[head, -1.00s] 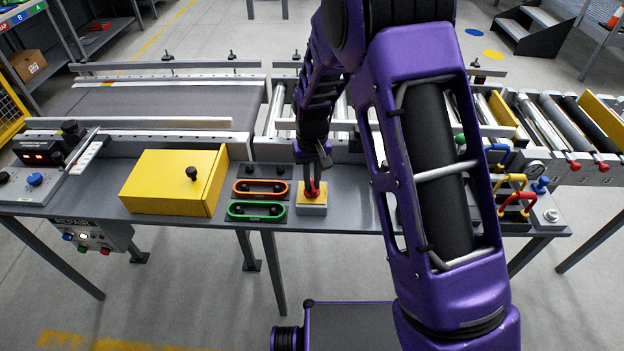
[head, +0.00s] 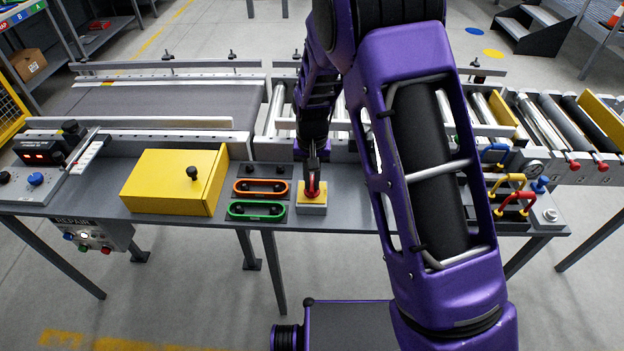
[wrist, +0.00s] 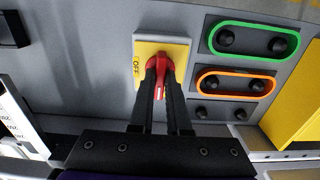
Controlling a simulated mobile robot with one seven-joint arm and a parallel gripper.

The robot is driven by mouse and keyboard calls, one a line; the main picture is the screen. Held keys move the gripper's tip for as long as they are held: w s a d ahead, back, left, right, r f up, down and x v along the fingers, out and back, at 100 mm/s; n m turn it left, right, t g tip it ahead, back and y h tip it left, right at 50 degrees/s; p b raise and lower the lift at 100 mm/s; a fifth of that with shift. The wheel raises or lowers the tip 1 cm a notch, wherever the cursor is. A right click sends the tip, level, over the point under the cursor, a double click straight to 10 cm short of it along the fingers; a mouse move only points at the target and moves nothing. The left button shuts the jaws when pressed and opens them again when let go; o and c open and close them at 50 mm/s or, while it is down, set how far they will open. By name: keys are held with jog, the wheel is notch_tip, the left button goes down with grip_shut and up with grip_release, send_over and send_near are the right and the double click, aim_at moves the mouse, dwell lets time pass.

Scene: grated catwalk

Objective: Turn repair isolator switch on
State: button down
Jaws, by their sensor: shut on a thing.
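The isolator switch has a red handle (head: 313,191) on a yellow plate (head: 322,198) atop a small grey box on the bench. In the wrist view the red handle (wrist: 159,68) carries a white mark, and the word OFF stands on the yellow plate (wrist: 176,45) at the handle's left. The white mark points toward my gripper's base, not at OFF. My gripper (wrist: 160,85) is shut on the red handle, one finger on each side. In the head view my gripper (head: 314,174) comes down on the handle from behind, and my arm hides the bench to its right.
Left of the switch are an orange-ringed panel (head: 261,187), a green-ringed panel (head: 256,210) and a yellow box (head: 172,184) with a black knob. Red, yellow and blue handles stand at the right. A conveyor (head: 165,105) runs behind the bench.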

aim_at(312, 182)
jog(key=c, duration=0.9)
grip_release()
notch_tip(312, 182, up, 18)
jog(key=shift+f+p, duration=0.25)
jog(key=shift+p, duration=0.85)
